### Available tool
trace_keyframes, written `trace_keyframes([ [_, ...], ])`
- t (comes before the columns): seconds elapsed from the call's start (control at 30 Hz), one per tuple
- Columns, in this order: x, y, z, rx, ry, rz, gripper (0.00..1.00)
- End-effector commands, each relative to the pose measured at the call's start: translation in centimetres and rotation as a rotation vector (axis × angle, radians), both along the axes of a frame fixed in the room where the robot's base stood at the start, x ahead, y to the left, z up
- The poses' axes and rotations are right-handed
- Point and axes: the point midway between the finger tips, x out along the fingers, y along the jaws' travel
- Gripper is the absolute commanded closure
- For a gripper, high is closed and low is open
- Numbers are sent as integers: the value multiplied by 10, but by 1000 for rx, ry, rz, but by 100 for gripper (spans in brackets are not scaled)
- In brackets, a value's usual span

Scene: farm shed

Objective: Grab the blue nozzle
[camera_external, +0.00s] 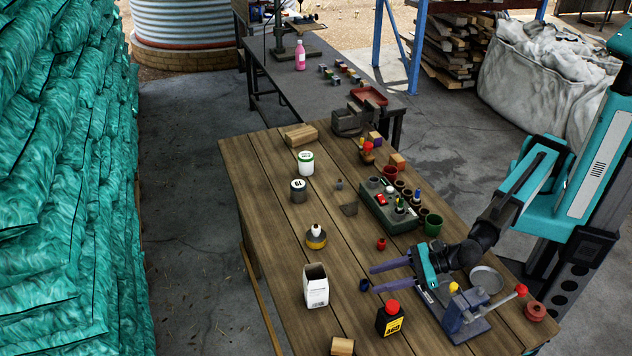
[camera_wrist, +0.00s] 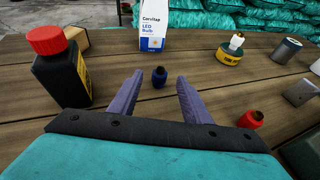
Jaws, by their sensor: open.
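The blue nozzle (camera_external: 364,285) is a small dark blue piece standing on the wooden table (camera_external: 265,190). In the wrist view, the nozzle (camera_wrist: 159,77) shows between the two purple fingers, close to their tips. My gripper (camera_external: 377,279) is open and empty, low over the table. Its fingertips point left at the nozzle, which appears just beyond them. I cannot tell whether either finger touches it. The fingers also show in the wrist view (camera_wrist: 160,90).
A red nozzle (camera_wrist: 250,119) stands right of the fingers in the wrist view. A black bottle with red cap (camera_external: 390,318) and a white bulb box (camera_external: 315,287) stand nearby. A yellow-based bottle (camera_external: 316,237) and a green tray (camera_external: 380,210) are farther back.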

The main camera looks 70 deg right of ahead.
Motion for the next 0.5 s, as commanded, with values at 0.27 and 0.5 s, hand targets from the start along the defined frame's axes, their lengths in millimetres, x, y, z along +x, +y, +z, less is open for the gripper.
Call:
trace_keyframes([
  [0.27,0,0,0,0,0,0,56],
  [0.5,8,4,-3,-2,0,-1,56],
])
